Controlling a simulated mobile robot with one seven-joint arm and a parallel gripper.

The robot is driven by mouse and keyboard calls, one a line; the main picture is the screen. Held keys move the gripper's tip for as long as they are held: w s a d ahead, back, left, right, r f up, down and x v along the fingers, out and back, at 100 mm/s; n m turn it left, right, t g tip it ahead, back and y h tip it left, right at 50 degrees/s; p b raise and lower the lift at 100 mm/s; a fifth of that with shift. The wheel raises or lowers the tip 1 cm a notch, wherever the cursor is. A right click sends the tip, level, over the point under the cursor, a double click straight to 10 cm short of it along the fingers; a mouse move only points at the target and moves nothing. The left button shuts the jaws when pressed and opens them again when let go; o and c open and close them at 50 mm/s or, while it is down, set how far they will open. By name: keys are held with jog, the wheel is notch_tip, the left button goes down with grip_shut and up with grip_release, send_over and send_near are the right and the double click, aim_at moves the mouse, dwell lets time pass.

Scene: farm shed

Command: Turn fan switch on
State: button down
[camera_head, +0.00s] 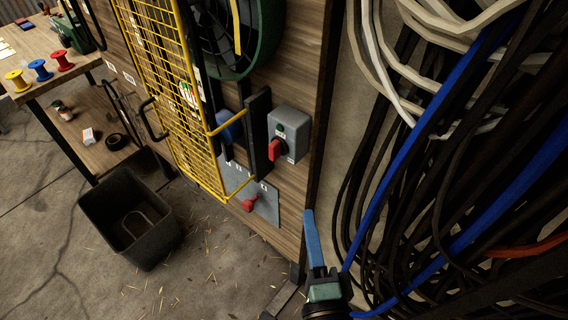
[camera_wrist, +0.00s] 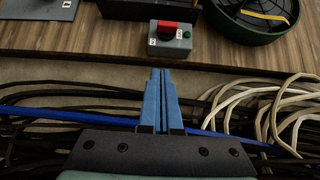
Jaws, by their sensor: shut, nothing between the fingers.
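The fan switch is a grey box (camera_head: 298,122) on the wooden panel, with a red rotary handle (camera_head: 276,149) and a green button above it. The switch box also shows in the wrist view (camera_wrist: 181,44), with its red handle (camera_wrist: 167,27) at the top. The fan (camera_head: 236,38) has a round green housing and sits above and left of the switch. My gripper (camera_head: 308,213) has blue fingers that are shut and empty. It is below the switch box, apart from it. In the wrist view the closed fingertips (camera_wrist: 159,71) point toward the box.
A yellow mesh guard (camera_head: 160,70) stands open left of the switch. A red knob (camera_head: 249,205) on a grey plate is below it. Thick bundles of black, blue and white cables (camera_head: 440,150) hang at right, close to my arm. A dark bin (camera_head: 160,245) stands on the floor.

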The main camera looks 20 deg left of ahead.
jog(key=p, duration=0.3)
send_near(282, 153)
jog(key=w, duration=0.2)
jog(key=w+d, duration=0.1)
jog(key=w, duration=0.1)
jog(key=shift+d+r, duration=0.1)
jog(key=shift+r, duration=0.15)
jog(key=shift+w+a+p, duration=0.2)
jog(key=shift+a, duration=0.4)
jog(key=shift+w+a+p, duration=0.2)
jog(key=shift+w+a, duration=0.05)
jog(key=shift+a, duration=0.3)
jog(key=shift+w+a+f, duration=0.15)
jog(key=shift+w+a, duration=0.1)
jog(key=shift+a, duration=0.5)
jog(key=shift+f+b, duration=0.15)
jog(key=shift+b, duration=0.15)
jog(key=shift+f+b, duration=0.15)
jog(key=shift+b, duration=0.55)
